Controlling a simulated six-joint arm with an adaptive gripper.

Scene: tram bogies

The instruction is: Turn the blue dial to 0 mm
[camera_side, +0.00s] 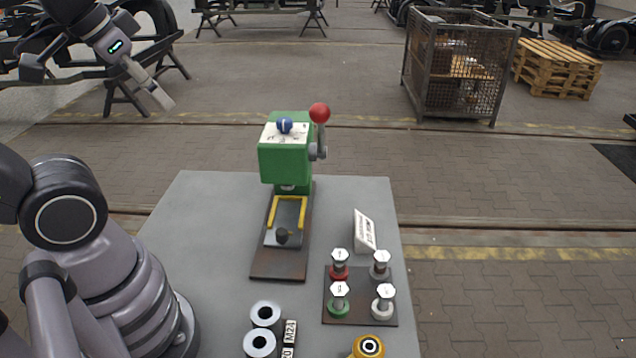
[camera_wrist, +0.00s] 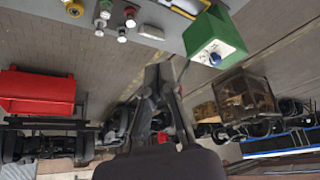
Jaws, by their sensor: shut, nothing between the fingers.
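The blue dial (camera_side: 285,125) sits on the white-scaled top of a green press (camera_side: 285,160) in the side view. The dial also shows in the wrist view (camera_wrist: 214,58), on the green housing (camera_wrist: 222,36). Its scale marks are too small to read. A lever with a red ball (camera_side: 319,112) stands at the press's right side. My gripper (camera_side: 163,101) is shut and empty, up at the upper left of the side view, well apart from the press. In the wrist view my gripper (camera_wrist: 158,72) points toward the table edge, left of the dial.
Several bolts stand on a dark plate (camera_side: 360,317) at the table's front right, beside a white sign (camera_side: 364,229). Grey rings (camera_side: 265,313) and a yellow part (camera_side: 368,347) lie at the front. The grey table (camera_side: 205,225) is clear left of the press.

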